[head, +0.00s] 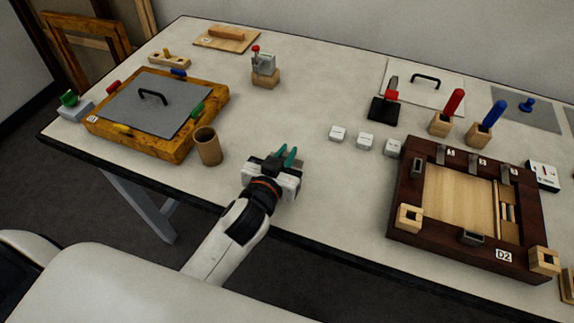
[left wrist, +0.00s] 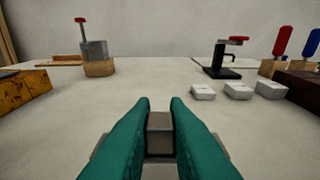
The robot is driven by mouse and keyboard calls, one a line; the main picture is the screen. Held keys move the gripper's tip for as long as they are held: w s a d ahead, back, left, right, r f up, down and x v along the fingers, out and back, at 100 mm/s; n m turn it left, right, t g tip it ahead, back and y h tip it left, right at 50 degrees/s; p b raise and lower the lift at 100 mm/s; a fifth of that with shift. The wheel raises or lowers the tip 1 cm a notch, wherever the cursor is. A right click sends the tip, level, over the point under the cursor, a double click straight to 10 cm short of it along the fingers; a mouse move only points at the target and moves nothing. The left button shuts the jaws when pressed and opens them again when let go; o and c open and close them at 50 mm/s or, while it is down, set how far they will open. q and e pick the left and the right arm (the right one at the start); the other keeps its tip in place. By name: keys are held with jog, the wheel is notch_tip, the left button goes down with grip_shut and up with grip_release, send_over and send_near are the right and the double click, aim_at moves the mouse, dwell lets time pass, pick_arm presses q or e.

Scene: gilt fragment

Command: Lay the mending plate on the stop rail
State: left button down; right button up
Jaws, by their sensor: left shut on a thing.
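My left gripper (head: 284,157) has teal fingers and is shut on a small grey piece, low over the front middle of the table. In the left wrist view the grey piece (left wrist: 160,124) sits between the two fingertips; it seems to be the mending plate, but most of it is hidden by the fingers. I cannot tell for sure which part is the stop rail. The dark wooden frame (head: 408,192) marked D2, right of the gripper, has a pale inner panel (head: 458,196) and a narrow slotted strip (head: 507,207) along its right side. My right gripper is not in view.
A yellow-brown frame (head: 172,150) with a grey handled panel and a brown cup (head: 208,147) stand left of the gripper.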

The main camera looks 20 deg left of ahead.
pick_arm(q)
jog(key=shift+d+f, duration=0.1)
jog(key=shift+f, duration=1.8)
jog(key=shift+b, duration=0.3)
jog(key=shift+f, duration=0.2)
jog(key=c, duration=1.4)
grip_release()
